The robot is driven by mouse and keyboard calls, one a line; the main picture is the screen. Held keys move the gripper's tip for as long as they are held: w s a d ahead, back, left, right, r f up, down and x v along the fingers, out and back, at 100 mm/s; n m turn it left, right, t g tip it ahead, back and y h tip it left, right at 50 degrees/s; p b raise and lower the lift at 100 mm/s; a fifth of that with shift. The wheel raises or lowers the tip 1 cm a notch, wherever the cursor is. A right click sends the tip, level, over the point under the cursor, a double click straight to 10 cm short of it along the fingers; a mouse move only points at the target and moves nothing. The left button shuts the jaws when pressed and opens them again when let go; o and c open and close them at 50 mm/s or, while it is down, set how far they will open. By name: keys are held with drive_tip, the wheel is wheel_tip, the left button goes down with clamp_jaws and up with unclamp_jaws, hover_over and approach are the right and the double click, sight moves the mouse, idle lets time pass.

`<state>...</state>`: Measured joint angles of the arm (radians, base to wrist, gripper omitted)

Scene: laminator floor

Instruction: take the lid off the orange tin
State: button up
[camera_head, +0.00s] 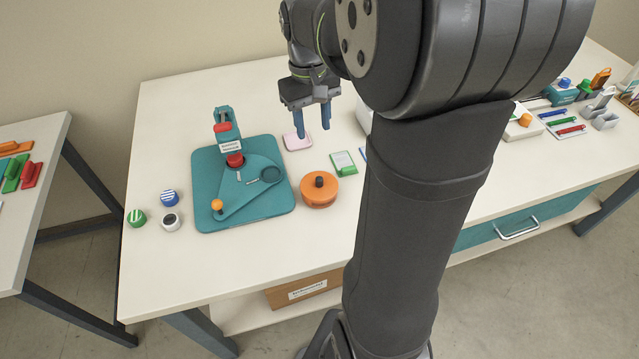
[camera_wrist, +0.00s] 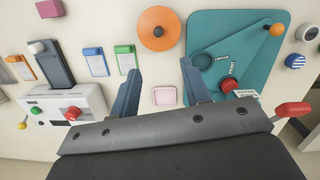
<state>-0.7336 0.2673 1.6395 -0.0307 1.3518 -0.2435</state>
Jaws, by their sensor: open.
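The orange tin (camera_head: 320,192) stands on the white table, just right of the teal press board, and is round with a dark knob on its lid (camera_head: 319,180). In the wrist view the orange tin (camera_wrist: 159,28) is at the top middle, seen from above, with the lid on it. My gripper (camera_head: 313,122) hangs above the table behind the tin, near a pink pad. The tin is clear of the fingers.
The teal board (camera_head: 262,205) with a lever press lies left of the tin. A pink pad (camera_head: 297,141) and a green-edged card (camera_head: 344,163) lie close by. Several small round pots stand at the left, including a blue striped one (camera_head: 169,198). Bare table lies in front of the tin.

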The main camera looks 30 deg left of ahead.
hover_over(319, 178)
drive_tip(key=f, duration=1)
drive_tip(key=shift+a+f, duration=0.15)
drive_tip(key=shift+a, duration=0.2)
drive_tip(key=shift+d+f, duration=0.2)
drive_tip(key=shift+f, duration=1.15)
drive_tip(key=shift+d+f, duration=0.15)
drive_tip(key=shift+f, duration=1.15)
clamp_jaws()
